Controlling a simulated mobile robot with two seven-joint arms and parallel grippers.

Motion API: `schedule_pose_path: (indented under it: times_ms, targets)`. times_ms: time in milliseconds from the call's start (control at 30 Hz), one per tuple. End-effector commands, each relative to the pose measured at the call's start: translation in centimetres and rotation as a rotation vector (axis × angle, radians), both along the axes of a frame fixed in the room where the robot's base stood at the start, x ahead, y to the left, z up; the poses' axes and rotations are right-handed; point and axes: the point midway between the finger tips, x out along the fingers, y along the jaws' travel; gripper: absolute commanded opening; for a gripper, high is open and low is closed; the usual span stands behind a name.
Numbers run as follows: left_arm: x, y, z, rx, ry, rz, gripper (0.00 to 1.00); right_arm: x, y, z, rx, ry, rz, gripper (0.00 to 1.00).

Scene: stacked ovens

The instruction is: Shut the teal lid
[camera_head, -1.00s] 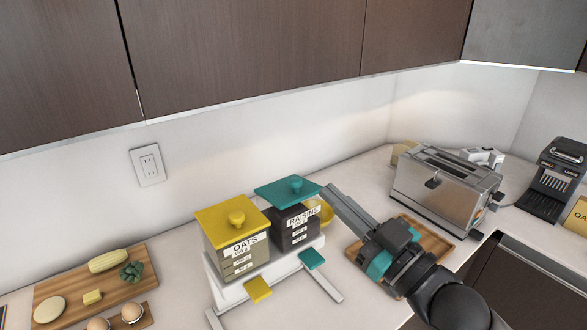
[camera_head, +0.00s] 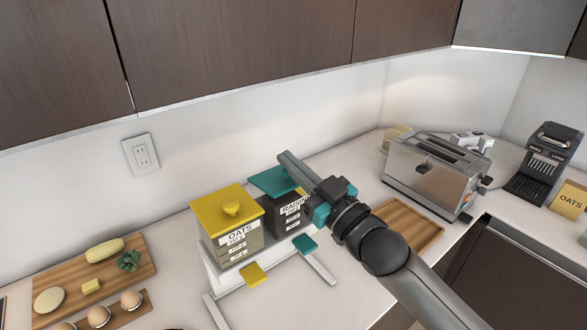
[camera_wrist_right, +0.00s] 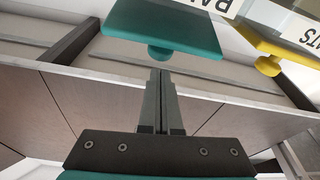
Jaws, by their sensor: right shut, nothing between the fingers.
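The teal lid (camera_head: 268,180) lies on top of the dark RAISINS bin (camera_head: 288,217); I cannot tell whether it is fully seated. It also shows in the right wrist view (camera_wrist_right: 165,28), upside down, with its round knob (camera_wrist_right: 160,53) near the fingertips. In the head view the knob is hidden behind my right gripper (camera_head: 284,158). That gripper is shut and empty. Its fingers cross the lid's right side in the head view, and contact is unclear. My left gripper is not in view.
The OATS bin with a yellow lid (camera_head: 218,211) stands just left on the same white stand. A teal tab (camera_head: 305,243) and a yellow tab (camera_head: 254,275) stick out in front. A wooden tray (camera_head: 411,228) and a toaster (camera_head: 440,182) are to the right. Wooden cabinets (camera_head: 230,45) hang above.

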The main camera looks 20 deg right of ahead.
Motion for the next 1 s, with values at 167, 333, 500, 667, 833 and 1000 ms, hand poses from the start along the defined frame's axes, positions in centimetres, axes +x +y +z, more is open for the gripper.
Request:
schedule_pose_path:
  times_ms: [167, 333, 500, 667, 833, 1000]
  targets:
    - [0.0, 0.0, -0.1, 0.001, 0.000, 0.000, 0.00, -0.1, -0.3, -1.3, -0.001, -0.001, 0.000, 0.00]
    - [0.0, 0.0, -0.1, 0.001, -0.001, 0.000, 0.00, -0.1, -0.3, -1.5, 0.000, -0.002, 0.000, 0.00]
    - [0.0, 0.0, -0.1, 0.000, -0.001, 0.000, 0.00, -0.1, -0.3, -1.5, 0.001, -0.002, 0.000, 0.00]
    - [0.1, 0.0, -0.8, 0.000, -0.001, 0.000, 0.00, -0.2, -0.3, -1.8, 0.007, -0.019, 0.001, 0.00]
    - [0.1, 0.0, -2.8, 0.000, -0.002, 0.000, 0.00, -0.5, -0.4, -2.8, 0.029, -0.075, 0.000, 0.00]
    - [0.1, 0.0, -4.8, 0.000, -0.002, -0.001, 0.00, -0.8, -0.5, -3.5, 0.053, -0.142, 0.000, 0.00]
